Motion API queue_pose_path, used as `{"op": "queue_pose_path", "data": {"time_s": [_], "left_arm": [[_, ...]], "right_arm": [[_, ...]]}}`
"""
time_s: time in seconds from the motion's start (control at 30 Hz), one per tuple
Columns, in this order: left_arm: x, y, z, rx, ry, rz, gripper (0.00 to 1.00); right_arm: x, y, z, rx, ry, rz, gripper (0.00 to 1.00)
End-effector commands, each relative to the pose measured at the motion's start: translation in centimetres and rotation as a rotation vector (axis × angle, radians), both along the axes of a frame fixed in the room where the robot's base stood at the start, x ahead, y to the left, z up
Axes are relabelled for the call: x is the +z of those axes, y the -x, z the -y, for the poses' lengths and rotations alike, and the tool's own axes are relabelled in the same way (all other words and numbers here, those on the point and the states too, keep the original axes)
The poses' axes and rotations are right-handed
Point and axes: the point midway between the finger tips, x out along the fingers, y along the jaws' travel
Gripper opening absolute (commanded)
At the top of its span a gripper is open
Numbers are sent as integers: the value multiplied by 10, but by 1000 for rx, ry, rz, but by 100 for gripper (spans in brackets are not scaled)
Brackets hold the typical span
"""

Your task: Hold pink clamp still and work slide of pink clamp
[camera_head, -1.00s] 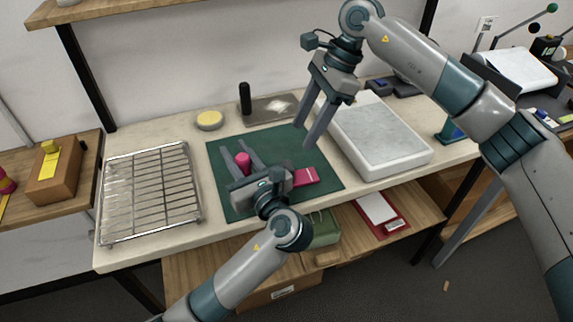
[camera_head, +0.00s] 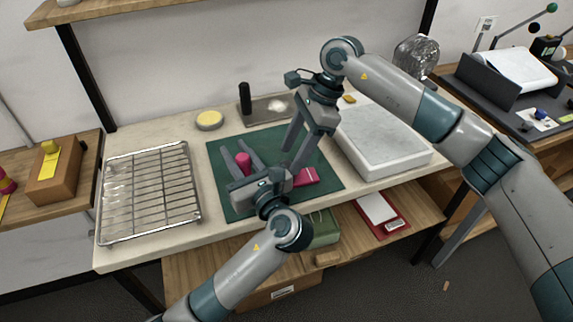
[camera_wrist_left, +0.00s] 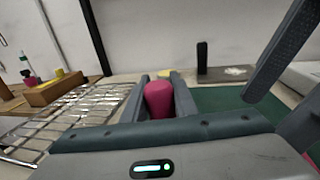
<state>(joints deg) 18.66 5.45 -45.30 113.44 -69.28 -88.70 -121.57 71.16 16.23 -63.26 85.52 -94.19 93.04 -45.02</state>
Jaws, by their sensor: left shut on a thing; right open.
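The pink clamp (camera_head: 243,160) shows as a rounded pink end on the green mat (camera_head: 232,207). My left gripper (camera_head: 241,157) is shut on it. The left wrist view shows the pink rounded end (camera_wrist_left: 158,98) between its fingers; its lower part is hidden. A flat pink piece (camera_head: 306,177) lies on the mat right of the left gripper; I cannot tell whether it belongs to the clamp. My right gripper (camera_head: 291,159) is open and empty, pointing down above the mat near the flat pink piece.
A wire rack (camera_head: 150,195) stands left of the mat. A pale slab (camera_head: 382,140) lies to the right. Behind are a yellow round item (camera_head: 209,120), a dark upright handle (camera_head: 245,97) and a grey plate (camera_head: 268,110). The mat's front left is clear.

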Motion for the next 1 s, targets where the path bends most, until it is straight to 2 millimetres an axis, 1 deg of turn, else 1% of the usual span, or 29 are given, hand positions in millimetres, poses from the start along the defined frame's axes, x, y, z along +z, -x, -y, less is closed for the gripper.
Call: {"op": "queue_pose_path", "data": {"time_s": [0.03,0.1,0.3,0.43,0.7,0.73,0.93,1.0], "left_arm": [[-1,0,0,0,0,-1,0],[-1,0,0,0,0,-1,0],[-1,0,0,0,0,-2,0],[-1,0,0,0,0,-2,0],[-1,0,0,0,0,-2,0],[-1,0,0,0,0,-2,0],[-1,0,0,0,0,-2,0],[-1,0,0,0,0,-2,0]], "right_arm": [[-8,2,-3,1,0,-3,50],[-18,3,-7,1,1,-3,50],[-37,5,-14,1,2,-1,50],[-42,6,-16,0,0,-1,50],[-43,6,-16,0,0,-1,50],[-43,6,-16,0,1,-1,48],[-42,6,-16,0,0,0,0],[-42,6,-16,0,0,0,0]]}}
